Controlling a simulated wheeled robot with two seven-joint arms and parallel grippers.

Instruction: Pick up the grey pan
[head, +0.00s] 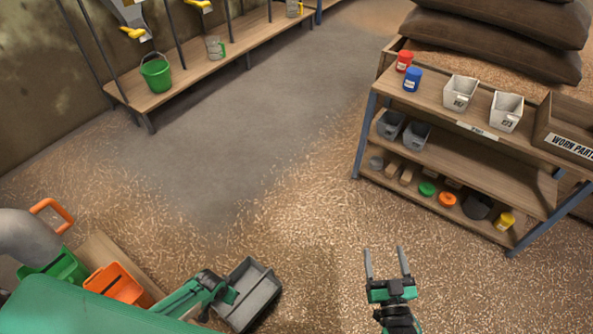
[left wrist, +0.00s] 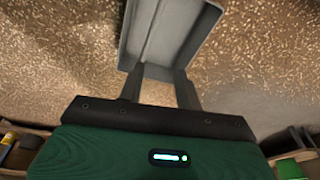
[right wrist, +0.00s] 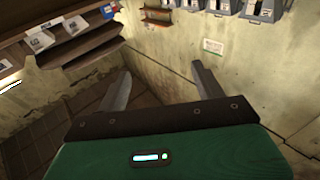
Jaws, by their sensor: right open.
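The grey pan (head: 262,288) is an open, shallow tray low in the head view, left of centre, above or on the husk-strewn floor. My left gripper (head: 232,294) is at its left side. In the left wrist view the pan (left wrist: 165,35) extends away from my left fingers (left wrist: 160,82), which are partly closed and appear shut on its near end. I cannot tell whether the pan touches the floor. My right gripper (head: 387,262) is open and empty, right of the pan and apart from it. Its spread fingers also show in the right wrist view (right wrist: 160,88).
A wooden shelf unit (head: 470,160) with bins, jars and small parts stands at the right. A low bench (head: 190,80) with a green bucket (head: 156,74) runs along the far wall. Green (head: 62,268) and orange (head: 118,288) bins sit at the lower left. The middle floor is clear.

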